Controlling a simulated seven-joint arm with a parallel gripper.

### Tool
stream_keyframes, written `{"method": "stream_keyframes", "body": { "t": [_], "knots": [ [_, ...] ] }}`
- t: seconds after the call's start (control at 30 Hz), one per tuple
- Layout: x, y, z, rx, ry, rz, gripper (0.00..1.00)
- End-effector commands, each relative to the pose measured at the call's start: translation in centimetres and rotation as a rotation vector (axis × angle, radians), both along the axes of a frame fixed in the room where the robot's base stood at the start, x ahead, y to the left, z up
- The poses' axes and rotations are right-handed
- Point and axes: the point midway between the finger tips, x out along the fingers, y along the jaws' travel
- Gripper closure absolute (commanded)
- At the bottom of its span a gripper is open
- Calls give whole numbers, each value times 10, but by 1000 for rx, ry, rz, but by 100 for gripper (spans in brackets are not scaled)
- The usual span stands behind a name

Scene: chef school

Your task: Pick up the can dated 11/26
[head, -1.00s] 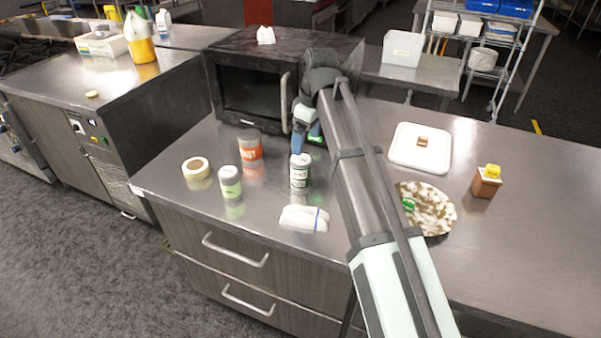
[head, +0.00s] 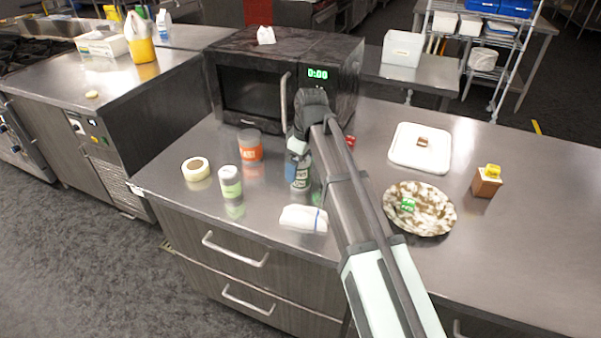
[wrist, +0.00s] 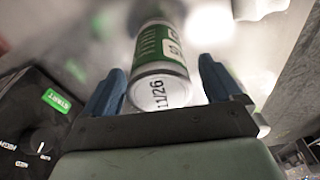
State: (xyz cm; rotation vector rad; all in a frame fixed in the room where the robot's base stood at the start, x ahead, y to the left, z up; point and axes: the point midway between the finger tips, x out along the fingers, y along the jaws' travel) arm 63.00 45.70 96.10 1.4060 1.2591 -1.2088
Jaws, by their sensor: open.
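The can dated 11/26 (wrist: 158,88) shows in the wrist view, white with a green label band and the date printed on its near end. It sits between the two blue fingers of my open gripper (wrist: 165,90), with a finger on each side; I cannot tell whether either touches it. In the head view the can (head: 299,177) stands on the steel counter, its top partly hidden by my gripper (head: 297,165). A similar white and green can (head: 230,182) stands to its left.
An orange-labelled can (head: 249,146) and a tape roll (head: 195,169) stand to the left. A white cloth-like item (head: 304,218) lies in front. The microwave (head: 250,90) stands behind.

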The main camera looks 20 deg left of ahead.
Motion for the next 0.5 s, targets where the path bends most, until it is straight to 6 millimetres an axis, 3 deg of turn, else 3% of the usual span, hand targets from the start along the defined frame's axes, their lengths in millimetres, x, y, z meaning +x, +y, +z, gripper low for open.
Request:
{"method": "stream_keyframes", "body": {
  "t": [0.27,0.5],
  "knots": [
    [0,1,-5,0,0,0,8],
    [0,1,-5,0,0,0,30]
  ]
}}
